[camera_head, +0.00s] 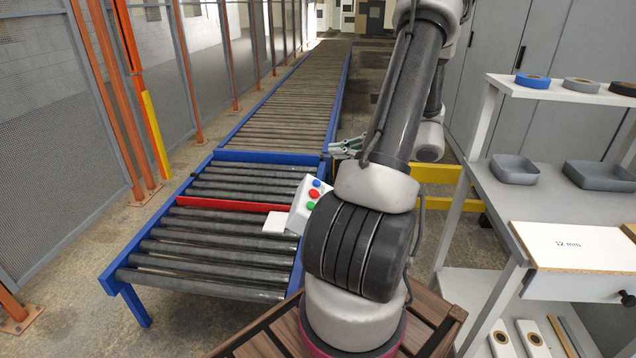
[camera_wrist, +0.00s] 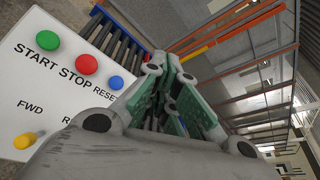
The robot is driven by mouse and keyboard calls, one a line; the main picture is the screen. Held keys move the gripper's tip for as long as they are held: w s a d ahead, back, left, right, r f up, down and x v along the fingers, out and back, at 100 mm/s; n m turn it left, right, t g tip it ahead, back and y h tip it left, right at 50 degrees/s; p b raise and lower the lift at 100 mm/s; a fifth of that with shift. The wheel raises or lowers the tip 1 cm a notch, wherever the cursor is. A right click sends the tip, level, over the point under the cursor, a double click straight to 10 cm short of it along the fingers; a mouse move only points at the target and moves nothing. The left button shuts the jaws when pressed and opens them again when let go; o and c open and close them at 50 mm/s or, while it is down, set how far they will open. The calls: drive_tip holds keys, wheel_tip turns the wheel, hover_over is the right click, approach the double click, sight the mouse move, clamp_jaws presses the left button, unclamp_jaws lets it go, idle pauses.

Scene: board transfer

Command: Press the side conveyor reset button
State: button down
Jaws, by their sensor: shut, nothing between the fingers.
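The control box (camera_head: 297,218) is mounted at the right side of the conveyor, tilted. In the wrist view its white panel (camera_wrist: 75,95) fills the left side. It carries a green START button (camera_wrist: 47,43), a red STOP button (camera_wrist: 86,64) and a blue RESET button (camera_wrist: 116,82). The blue button (camera_head: 317,183) is the topmost in the head view. My gripper (camera_head: 338,149) is shut and empty, beyond the box in the head view. In the wrist view my gripper's fingers (camera_wrist: 174,62) lie right of the blue button, apart from it.
A yellow knob (camera_wrist: 25,140) sits lower on the panel. A roller conveyor (camera_head: 215,255) with a red crossbar (camera_head: 222,204) and blue frame lies left. A grey shelf unit (camera_head: 540,205) with trays and tape rolls stands right. Mesh fencing (camera_head: 60,150) bounds the far left.

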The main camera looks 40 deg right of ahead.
drive_tip(key=shift+w+a+f, duration=0.45)
drive_tip(key=shift+w+f, duration=0.1)
drive_tip(key=shift+f, duration=0.65)
drive_tip(key=shift+w+a+f, duration=0.5)
drive_tip(key=shift+w+f, duration=0.05)
drive_tip(key=shift+f, duration=0.7)
drive_tip(key=shift+w+a+f, duration=0.45)
drive_tip(key=shift+w+f, duration=0.1)
drive_tip(key=shift+f, duration=0.65)
drive_tip(key=shift+w+a+f, duration=0.15)
drive_tip(key=shift+f, duration=0.2)
drive_tip(key=shift+w+a+f, duration=0.1)
drive_tip(key=shift+w+f, duration=0.05)
drive_tip(key=shift+f, duration=0.2)
drive_tip(key=shift+s+d+r, duration=0.15)
drive_tip(key=shift+r, duration=0.25)
drive_tip(key=shift+s+d+r, duration=0.1)
drive_tip(key=shift+s+r, duration=0.05)
drive_tip(key=shift+r, duration=0.2)
drive_tip(key=shift+s+d+r, duration=0.25)
drive_tip(key=shift+s+r, duration=0.1)
drive_tip(key=shift+r, duration=0.35)
drive_tip(key=shift+s+d+r, duration=0.3)
drive_tip(key=shift+r, duration=0.45)
drive_tip(key=shift+s+d+r, duration=0.25)
drive_tip(key=shift+s+r, duration=0.1)
drive_tip(key=shift+r, duration=0.35)
